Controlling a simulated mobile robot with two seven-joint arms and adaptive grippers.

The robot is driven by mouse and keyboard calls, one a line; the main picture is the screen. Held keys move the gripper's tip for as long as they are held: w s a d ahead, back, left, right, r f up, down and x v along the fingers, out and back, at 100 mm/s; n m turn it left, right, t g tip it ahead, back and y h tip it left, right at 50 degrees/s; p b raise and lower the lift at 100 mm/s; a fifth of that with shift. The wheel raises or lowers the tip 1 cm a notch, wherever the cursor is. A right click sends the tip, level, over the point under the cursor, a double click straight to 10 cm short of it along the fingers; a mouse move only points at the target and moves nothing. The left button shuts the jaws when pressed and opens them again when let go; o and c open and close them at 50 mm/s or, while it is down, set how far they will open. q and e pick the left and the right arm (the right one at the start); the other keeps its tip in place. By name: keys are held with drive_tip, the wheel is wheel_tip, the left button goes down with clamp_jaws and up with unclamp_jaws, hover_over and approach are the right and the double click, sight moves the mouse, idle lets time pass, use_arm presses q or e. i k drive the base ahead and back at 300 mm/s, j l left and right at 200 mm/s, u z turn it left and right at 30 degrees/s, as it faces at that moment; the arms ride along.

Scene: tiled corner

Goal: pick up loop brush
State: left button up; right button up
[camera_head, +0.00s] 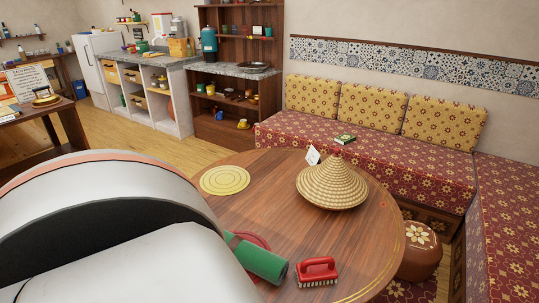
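The loop brush (317,272) is red with a loop handle on top and pale bristles below. It stands on the round wooden table (375,235) near the table's front edge, in the lower middle of the view. The handle's opening is visible, and nothing holds the brush. Large white parts of my own body fill the lower left of the view and cover the left side of the table. Neither of my grippers shows.
A green cylinder (262,262) lies left of the brush, over a partly hidden red round thing (254,241). A cone-shaped woven lid (332,185) and a round yellow mat (225,180) are farther back. A stool (419,255) stands right of the table.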

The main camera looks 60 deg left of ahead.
sight(321, 268)
drive_tip(key=j+u, duration=0.1)
drive_tip(key=u, duration=1.15)
drive_tip(key=k+j+z, duration=0.1)
drive_tip(key=j+z, duration=0.25)
drive_tip(key=j, duration=0.1)
